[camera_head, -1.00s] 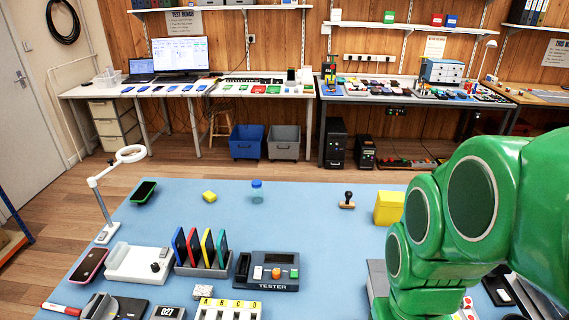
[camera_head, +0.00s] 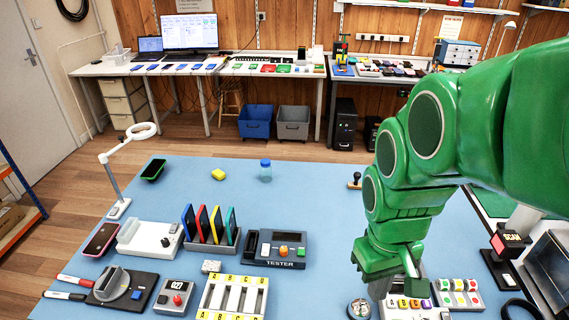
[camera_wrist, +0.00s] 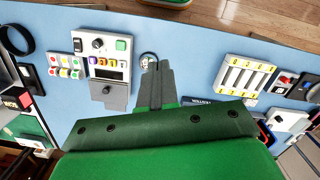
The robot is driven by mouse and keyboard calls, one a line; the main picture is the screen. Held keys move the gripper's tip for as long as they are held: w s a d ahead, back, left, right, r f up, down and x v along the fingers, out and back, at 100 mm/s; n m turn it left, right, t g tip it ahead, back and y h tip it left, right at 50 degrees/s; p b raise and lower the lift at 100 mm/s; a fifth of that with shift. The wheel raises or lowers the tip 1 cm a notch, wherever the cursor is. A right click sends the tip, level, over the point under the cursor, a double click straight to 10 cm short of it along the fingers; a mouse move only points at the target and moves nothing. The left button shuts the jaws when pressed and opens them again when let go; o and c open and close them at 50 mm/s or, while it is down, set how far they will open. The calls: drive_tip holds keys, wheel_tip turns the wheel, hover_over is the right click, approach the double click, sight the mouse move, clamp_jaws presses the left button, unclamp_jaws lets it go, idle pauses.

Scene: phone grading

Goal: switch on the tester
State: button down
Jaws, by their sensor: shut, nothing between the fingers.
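The tester (camera_head: 260,261) is a dark grey box with a TESTER label on its front, standing on the blue table. It carries a white rocker (camera_head: 265,249), an orange knob (camera_head: 283,251) and a green button (camera_head: 300,252). Whether it is on cannot be told. My green gripper (camera_head: 411,268) is to the right of the tester, above the table and apart from it. In the wrist view my gripper's dark fingers (camera_wrist: 159,66) are together and empty. There the gripper body hides most of the tester, leaving part of its label edge (camera_wrist: 196,101) visible.
A rack with coloured upright plates (camera_head: 211,248) stands directly left of the tester. A white slotted tray (camera_head: 233,296) is in front. A panel with coloured letter tiles (camera_head: 408,311) and a round metal item (camera_head: 359,309) lie near my gripper.

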drive_tip(key=w+a+f+n+t, duration=0.1)
drive_tip(key=w+a+f+n, duration=0.3)
drive_tip(key=w+a+n, duration=0.3)
drive_tip(key=w+a+f+n+t, duration=0.1)
drive_tip(key=w+a+f+n, duration=0.3)
drive_tip(key=w+a, duration=1.2)
drive_tip(key=n, duration=0.3)
drive_tip(key=shift+w+a+t, duration=0.3)
drive_tip(key=shift+w+t, duration=0.1)
drive_tip(key=shift+f, duration=0.1)
hover_over(266, 245)
drive_tip(key=s, duration=0.1)
wheel_tip(266, 245, down, 11)
drive_tip(key=shift+f, duration=0.15)
drive_tip(key=shift+w+f, duration=0.2)
drive_tip(key=shift+f, duration=0.95)
